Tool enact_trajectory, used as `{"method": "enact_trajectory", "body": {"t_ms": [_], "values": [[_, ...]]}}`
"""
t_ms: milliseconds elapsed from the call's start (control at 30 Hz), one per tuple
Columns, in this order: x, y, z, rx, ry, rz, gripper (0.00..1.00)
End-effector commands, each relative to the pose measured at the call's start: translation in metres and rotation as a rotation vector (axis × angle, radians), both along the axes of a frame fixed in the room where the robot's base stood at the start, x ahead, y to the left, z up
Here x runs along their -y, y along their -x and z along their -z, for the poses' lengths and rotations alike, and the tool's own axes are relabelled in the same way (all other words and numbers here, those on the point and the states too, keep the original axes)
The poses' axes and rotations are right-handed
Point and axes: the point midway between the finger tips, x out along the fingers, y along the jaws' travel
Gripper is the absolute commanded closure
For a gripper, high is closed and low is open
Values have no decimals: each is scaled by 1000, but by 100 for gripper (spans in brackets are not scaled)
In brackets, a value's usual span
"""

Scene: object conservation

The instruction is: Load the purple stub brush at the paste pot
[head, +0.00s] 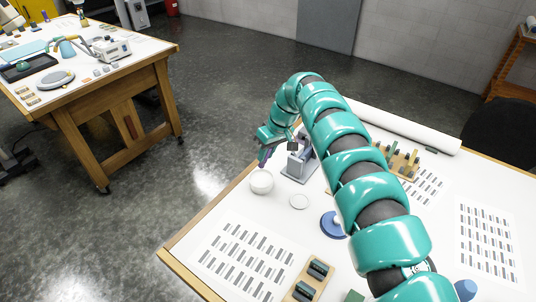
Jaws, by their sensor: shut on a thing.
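My gripper (267,142) is at the end of the teal arm, above the far left part of the white table. It is shut on a small dark purple thing, which looks like the purple stub brush (262,158). The brush points downward below the fingers. A round white pot (262,184), which looks like the paste pot, stands on the table just below the brush in the picture. The brush looks apart from the pot; its height above it is hard to tell. The bristle end is too small to make out.
A grey device (297,167) stands close right of the gripper. A white disc (299,202) and a blue round thing (333,224) lie nearer. Printed sheets (242,258), a wooden block holder (305,281) and a white roll (405,126) are also on the table. My arm hides its middle.

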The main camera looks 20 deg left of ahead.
Motion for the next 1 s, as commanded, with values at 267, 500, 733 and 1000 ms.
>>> {"method": "enact_trajectory", "body": {"t_ms": [267,500,733,1000], "values": [[-1,-4,-1,-1,-20,7,96],[0,-3,0,-11,-37,7,96],[-1,-3,5,-11,-42,6,96],[-2,-3,28,-9,-41,5,96]]}}
